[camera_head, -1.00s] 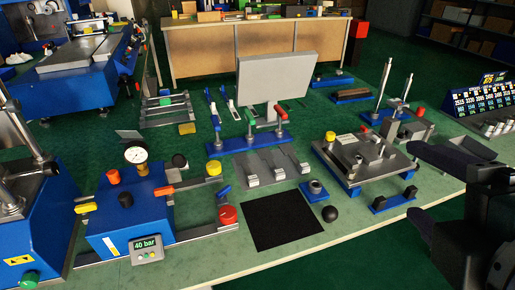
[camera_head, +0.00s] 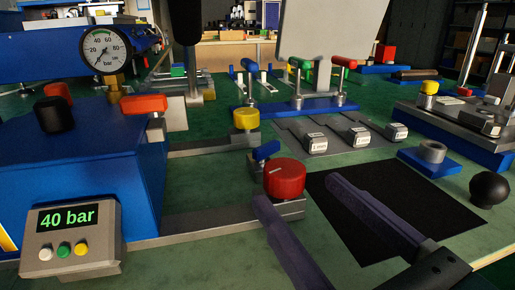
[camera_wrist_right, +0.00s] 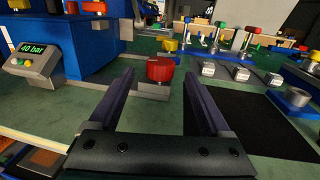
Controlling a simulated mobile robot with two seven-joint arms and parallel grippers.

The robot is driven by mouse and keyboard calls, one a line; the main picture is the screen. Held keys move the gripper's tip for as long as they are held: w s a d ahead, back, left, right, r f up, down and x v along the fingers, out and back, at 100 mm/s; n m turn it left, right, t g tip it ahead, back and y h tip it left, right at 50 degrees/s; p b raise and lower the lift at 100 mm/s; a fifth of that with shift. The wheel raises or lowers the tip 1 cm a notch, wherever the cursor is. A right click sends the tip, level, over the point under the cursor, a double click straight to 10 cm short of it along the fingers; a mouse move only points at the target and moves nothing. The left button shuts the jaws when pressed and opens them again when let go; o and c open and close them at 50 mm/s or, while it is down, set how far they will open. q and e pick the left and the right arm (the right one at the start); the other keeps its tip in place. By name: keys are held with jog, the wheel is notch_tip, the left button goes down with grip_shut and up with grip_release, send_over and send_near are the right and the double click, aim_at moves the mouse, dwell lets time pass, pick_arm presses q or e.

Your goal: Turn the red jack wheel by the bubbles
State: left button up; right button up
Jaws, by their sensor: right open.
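The red wheel (camera_head: 285,179) sits on a grey block at the end of a metal rail, right of the blue press unit. In the right wrist view the red wheel (camera_wrist_right: 160,70) lies ahead, between and just beyond the two fingertips. My right gripper (camera_head: 298,188) is open and empty, its dark fingers pointing toward the wheel from the front. In the head view one fingertip is close to the wheel's lower side and the other is to its right; I cannot tell whether they touch. No bubbles can be made out. My left gripper is not in view.
The blue press unit (camera_head: 75,165) with a gauge (camera_head: 104,50) and a 40 bar display (camera_head: 70,220) stands at left. A yellow knob (camera_head: 246,118) and a blue lever (camera_head: 266,150) are behind the wheel. A black mat (camera_head: 345,230) and a black ball (camera_head: 490,188) lie right.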

aim_at(269, 163)
jog(key=shift+f, duration=0.1)
jog(key=shift+x, duration=1.05)
jog(key=x, duration=0.6)
jog(key=shift+w, duration=0.15)
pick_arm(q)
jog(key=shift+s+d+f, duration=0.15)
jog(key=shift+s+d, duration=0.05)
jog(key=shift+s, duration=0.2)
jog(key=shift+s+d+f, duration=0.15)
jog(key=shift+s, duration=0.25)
pick_arm(e)
jog(key=shift+c, duration=0.3)
grip_shut()
jog(key=shift+f+n+g+y, duration=0.1)
jog(key=shift+n+g+y, duration=0.2)
jog(key=shift+y, duration=0.1)
